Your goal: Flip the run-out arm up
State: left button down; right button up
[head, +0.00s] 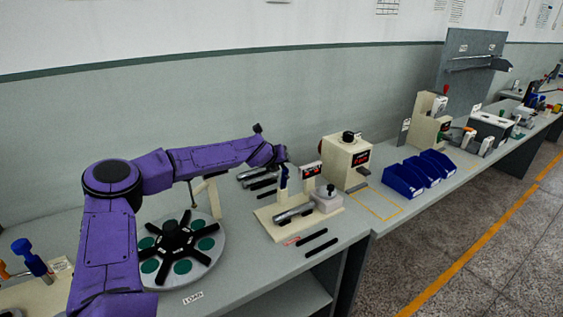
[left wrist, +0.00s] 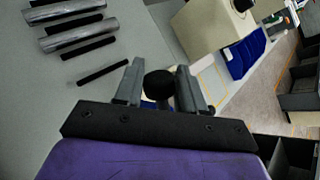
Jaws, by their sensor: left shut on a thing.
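The run-out station is a cream base plate (head: 268,222) with a silver spindle (head: 293,214) lying on it and a small display with red digits (head: 311,171) behind. A slim blue upright piece (head: 284,177), apparently the run-out arm, stands at its back left. My left gripper (head: 280,156) is at the top of this piece. In the left wrist view, my left gripper (left wrist: 158,75) has its two grey fingers on either side of a round black knob (left wrist: 158,86), shut on it. A bit of blue shows below the knob. My right gripper is not in view.
A green-padded turntable (head: 215,250) with a post sits under my left arm. A cream box with a black knob (head: 345,160) and blue bins (head: 405,180) stand to the right. Two black rods (head: 318,240) lie in front; silver spindles (left wrist: 80,33) lie loose behind.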

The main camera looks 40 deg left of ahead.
pick_arm(q)
jog(key=shift+a, duration=0.2)
jog(key=c, duration=0.8)
grip_release()
jog(key=shift+f, duration=0.1)
jog(key=shift+a+f, duration=0.1)
jog(key=shift+a, duration=0.05)
jog(key=shift+s+d+r, duration=0.15)
jog(key=shift+d+r, duration=0.05)
jog(key=b+v, duration=0.2)
jog(key=v, duration=0.8)
jog(key=shift+a+r, duration=0.1)
